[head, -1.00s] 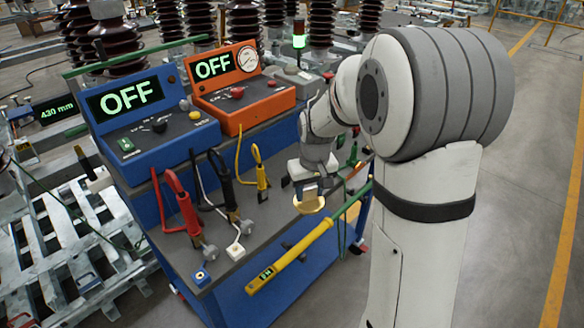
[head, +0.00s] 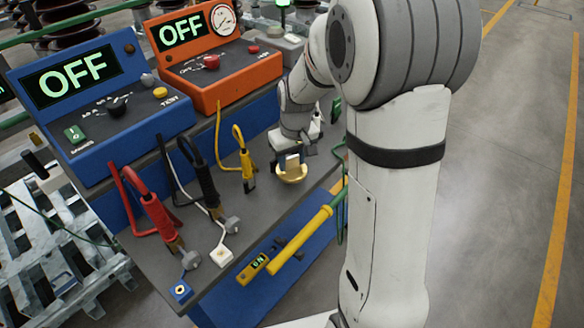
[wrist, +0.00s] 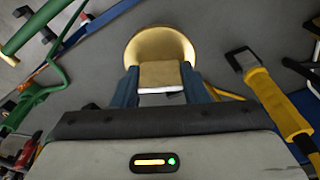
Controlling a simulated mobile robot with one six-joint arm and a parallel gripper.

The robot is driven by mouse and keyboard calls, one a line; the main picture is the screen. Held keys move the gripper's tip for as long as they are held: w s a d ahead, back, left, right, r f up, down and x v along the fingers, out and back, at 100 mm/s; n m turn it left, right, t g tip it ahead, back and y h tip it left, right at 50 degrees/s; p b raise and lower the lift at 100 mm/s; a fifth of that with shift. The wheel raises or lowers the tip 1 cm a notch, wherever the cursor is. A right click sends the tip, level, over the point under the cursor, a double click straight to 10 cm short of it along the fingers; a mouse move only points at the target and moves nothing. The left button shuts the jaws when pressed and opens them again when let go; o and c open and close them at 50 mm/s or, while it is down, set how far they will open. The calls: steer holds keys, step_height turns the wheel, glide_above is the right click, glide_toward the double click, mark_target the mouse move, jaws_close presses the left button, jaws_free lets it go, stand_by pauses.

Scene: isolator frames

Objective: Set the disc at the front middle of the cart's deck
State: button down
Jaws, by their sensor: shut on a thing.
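The disc (head: 291,175) is round, shallow and gold, with a tan block standing on it. My gripper (head: 291,160) is shut on the disc's block, which shows between the blue fingers in the wrist view (wrist: 160,74). The gold face of the disc (wrist: 160,42) shows beyond the fingertips. The cart's deck (head: 140,254) is a dark grey top on a blue body. The disc appears over or on the deck near its front edge, right of the yellow clamp; I cannot tell whether it touches.
A blue OFF box (head: 100,110) and an orange OFF box (head: 212,62) stand at the deck's back. Red (head: 150,205), black (head: 205,175) and yellow (head: 244,160) clamps with leads lie on the deck. A yellow pole (head: 300,238) runs along the front edge.

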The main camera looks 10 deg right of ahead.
mark_target(292, 164)
steer(key=shift+f, duration=1.7)
steer(key=shift+f, duration=0.1)
steer(key=c, duration=0.8)
jaws_free()
steer(key=shift+c, duration=0.2)
step_height(292, 164, up, 12)
steer(key=s, duration=0.1)
steer(key=s+r+m+t, duration=0.1)
steer(key=s+m, duration=0.1)
steer(key=s, duration=1.8)
steer(key=shift+d+r+m+p, duration=0.3)
